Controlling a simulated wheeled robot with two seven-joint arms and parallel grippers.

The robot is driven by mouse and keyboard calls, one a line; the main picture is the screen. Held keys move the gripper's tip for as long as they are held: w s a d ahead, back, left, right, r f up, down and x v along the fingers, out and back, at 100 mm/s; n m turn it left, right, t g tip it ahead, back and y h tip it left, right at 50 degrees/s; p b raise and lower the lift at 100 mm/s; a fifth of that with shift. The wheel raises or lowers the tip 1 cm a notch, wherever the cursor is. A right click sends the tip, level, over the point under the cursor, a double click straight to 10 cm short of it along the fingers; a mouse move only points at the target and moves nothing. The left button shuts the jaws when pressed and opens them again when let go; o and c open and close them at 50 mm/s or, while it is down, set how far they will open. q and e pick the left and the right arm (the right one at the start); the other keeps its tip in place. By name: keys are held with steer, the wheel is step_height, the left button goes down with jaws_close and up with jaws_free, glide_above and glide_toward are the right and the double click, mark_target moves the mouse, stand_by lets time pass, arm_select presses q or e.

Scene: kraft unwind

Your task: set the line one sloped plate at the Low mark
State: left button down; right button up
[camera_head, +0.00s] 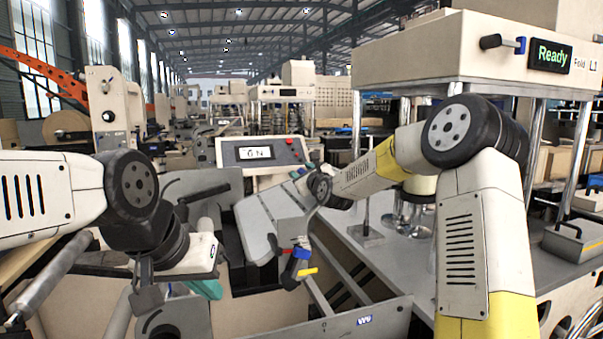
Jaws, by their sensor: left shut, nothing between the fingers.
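A pale grey sloped plate (256,222) leans in the machine at the middle of the head view, below a small display. A small fitting with red, blue and yellow parts (298,264) shows at its lower right. I cannot make out a Low mark. My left gripper (147,300) hangs at the lower left, apart from the plate; it is shut and empty. My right arm reaches in from the right, its dark wrist just right of the plate. My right gripper (302,245) is small and partly blends with the coloured fitting; its fingers are unclear.
A display panel (260,153) with a red button stands behind the plate. A cream machine head (440,60) reading "Ready" overhangs a grey table (400,250) at right. A metal side wall (350,322) edges the front. A roller (50,280) lies at far left.

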steer(key=v, duration=0.7)
steer(key=shift+s+d, duration=0.15)
steer(key=shift+s, duration=0.2)
